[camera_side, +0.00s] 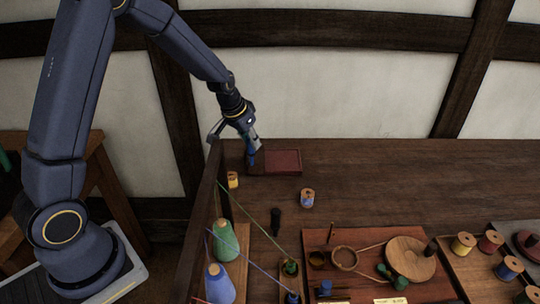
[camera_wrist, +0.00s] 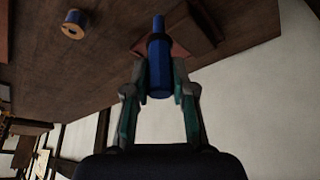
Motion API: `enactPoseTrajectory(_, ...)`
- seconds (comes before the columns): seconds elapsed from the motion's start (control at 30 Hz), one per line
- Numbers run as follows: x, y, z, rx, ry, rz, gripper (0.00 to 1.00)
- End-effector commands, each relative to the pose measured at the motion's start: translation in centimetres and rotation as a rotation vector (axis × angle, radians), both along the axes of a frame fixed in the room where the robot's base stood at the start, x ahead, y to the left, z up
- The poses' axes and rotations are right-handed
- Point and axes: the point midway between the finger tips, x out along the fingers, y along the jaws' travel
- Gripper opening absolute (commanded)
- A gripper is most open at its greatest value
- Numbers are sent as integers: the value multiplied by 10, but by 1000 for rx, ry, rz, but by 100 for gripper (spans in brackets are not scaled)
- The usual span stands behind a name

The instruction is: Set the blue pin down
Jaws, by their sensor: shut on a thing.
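The blue pin (camera_wrist: 159,62) is held between the two fingers of my gripper (camera_wrist: 160,90) in the wrist view, with its thin end pointing away from the palm. In the side view my gripper (camera_side: 251,148) hangs at the back left of the table, and the blue pin (camera_side: 251,159) shows below its fingertips. It is just left of a shallow dark red tray (camera_side: 284,169). Whether the pin touches the table is hard to tell.
A small yellow spool (camera_side: 233,180) and a blue-banded spool (camera_side: 307,197) stand nearby. A black peg (camera_side: 276,221) stands in front. Green (camera_side: 225,240) and blue (camera_side: 218,284) thread cones stand at front left, with threads stretched rightward. The back right of the table is clear.

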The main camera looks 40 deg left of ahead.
Motion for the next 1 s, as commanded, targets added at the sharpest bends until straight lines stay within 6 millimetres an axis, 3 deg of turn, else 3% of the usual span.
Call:
enactPoseTrajectory(0.1, 3, -26, -1, 5, 3, -59, 0)
enactPoseTrajectory(0.2, 3, -35, -10, 4, 6, -78, 0)
enactPoseTrajectory(0.4, 3, -37, -49, 4, 8, -81, 0)
enactPoseTrajectory(0.8, 3, -37, -96, 4, 6, -80, 0)
enactPoseTrajectory(1.0, 4, -36, -101, 5, 2, -81, 0)
